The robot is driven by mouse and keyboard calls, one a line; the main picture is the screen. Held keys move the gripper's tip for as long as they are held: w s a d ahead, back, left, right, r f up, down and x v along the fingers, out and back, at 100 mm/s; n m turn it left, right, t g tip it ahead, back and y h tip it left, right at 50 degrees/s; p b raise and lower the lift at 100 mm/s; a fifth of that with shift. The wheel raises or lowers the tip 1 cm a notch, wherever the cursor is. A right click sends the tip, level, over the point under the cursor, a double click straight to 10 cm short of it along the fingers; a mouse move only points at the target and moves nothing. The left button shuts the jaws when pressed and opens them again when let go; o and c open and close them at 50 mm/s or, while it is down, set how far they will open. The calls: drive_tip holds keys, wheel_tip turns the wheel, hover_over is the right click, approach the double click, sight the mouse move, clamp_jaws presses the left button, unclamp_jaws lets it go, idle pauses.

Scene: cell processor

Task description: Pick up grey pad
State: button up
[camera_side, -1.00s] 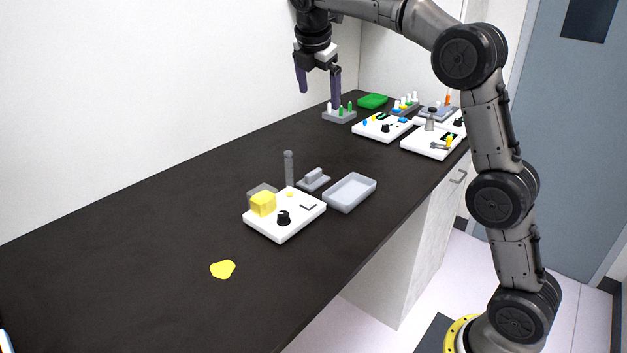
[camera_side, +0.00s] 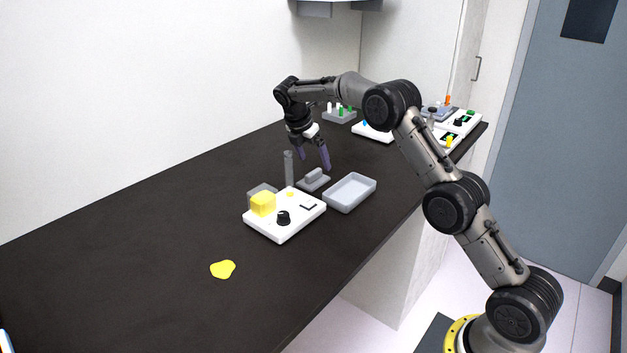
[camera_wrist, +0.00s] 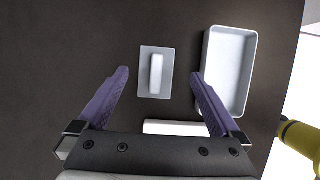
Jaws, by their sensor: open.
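The grey pad (camera_side: 313,181) is a flat grey plate with a raised bar-shaped handle on top. It lies on the dark counter between the grey post and the grey tray. In the wrist view the pad (camera_wrist: 156,73) shows ahead of my fingertips, roughly centred between them, its handle running up and down the picture. My gripper (camera_side: 314,162) is open and empty, with its purple fingers pointing down above the pad. In the wrist view my gripper (camera_wrist: 159,75) has its two fingers wide apart, one on each side of the pad's line.
A grey tray (camera_side: 331,202) stands close right of the pad. A grey upright post (camera_side: 289,168) is close left. A yellow patch (camera_side: 222,269) lies nearer. The left counter is clear.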

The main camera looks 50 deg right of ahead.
sight(317, 169)
drive_tip(key=shift+w+x, duration=0.1)
drive_tip(key=shift+x, duration=1.45)
drive_tip(key=shift+w+x, duration=0.15)
drive_tip(key=shift+x, duration=1.45)
drive_tip(key=shift+r, duration=0.1)
drive_tip(key=c, duration=1.3)
drive_tip(key=shift+r, duration=0.1)
drive_tip(key=shift+r, duration=0.5)
wheel_tip(317, 169, up, 2)
drive_tip(key=shift+r, duration=0.1)
drive_tip(key=s+a+r, duration=0.1)
drive_tip(key=s+r, duration=0.2)
drive_tip(key=s, duration=0.1)
drive_tip(key=s+a+r, duration=0.2)
drive_tip(key=s+r, duration=0.1)
drive_tip(key=s, duration=0.1)
drive_tip(key=s+a+r, duration=0.2)
drive_tip(key=s+r, duration=0.1)
drive_tip(key=s, duration=0.2)
drive_tip(key=shift+r, duration=0.3)
